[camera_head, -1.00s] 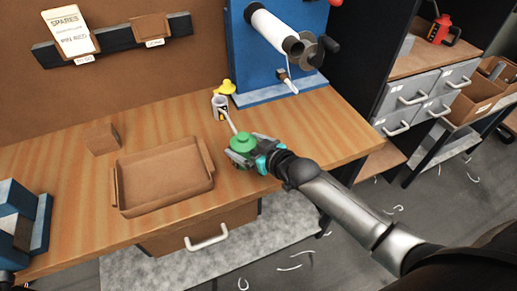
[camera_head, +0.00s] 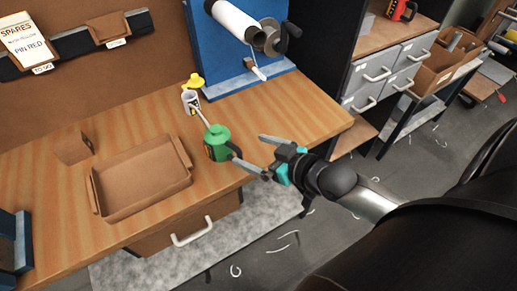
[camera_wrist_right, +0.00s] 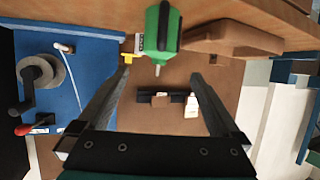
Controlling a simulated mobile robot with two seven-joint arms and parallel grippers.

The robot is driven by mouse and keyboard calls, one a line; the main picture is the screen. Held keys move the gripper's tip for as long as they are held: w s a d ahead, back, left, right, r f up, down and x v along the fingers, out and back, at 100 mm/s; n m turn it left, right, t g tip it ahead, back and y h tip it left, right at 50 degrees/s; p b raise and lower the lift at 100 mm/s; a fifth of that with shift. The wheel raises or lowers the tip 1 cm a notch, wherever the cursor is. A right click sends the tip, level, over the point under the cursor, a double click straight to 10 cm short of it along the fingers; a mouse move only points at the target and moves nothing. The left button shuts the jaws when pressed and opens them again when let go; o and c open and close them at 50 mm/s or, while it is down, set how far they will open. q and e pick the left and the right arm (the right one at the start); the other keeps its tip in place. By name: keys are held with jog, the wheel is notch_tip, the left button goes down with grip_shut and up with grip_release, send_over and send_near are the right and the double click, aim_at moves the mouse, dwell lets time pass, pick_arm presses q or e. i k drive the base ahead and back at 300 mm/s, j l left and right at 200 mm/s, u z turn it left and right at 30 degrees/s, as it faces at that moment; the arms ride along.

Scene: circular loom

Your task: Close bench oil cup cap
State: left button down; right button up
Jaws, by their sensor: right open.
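The bench oil cup (camera_head: 190,101) is a small pale cup with a dark-and-yellow mark on the bench. Its yellow cap (camera_head: 193,81) stands open behind the cup's mouth, and it also shows in the wrist view (camera_wrist_right: 127,57). A green oil can (camera_head: 217,145) stands in front of the cup, its thin spout pointing towards it; whether they touch is unclear. In the wrist view the can (camera_wrist_right: 163,28) is at the top, beyond the fingers. My right gripper (camera_head: 250,150) is open and empty, to the right of the can near the bench's front edge. My left gripper is out of view.
A brown tray (camera_head: 96,198) lies left of the can, with a brown block (camera_head: 73,148) behind it. A blue stand with a white roll (camera_head: 232,18) and crank is behind the cup. The bench right of the can is clear.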

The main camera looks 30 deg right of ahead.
aim_at(195, 82)
jog(key=i+l+u, duration=0.15)
jog(key=l, duration=0.2)
jog(key=i+l+u, duration=0.3)
jog(key=l, duration=0.45)
jog(key=i+j, duration=0.05)
jog(key=i, duration=0.05)
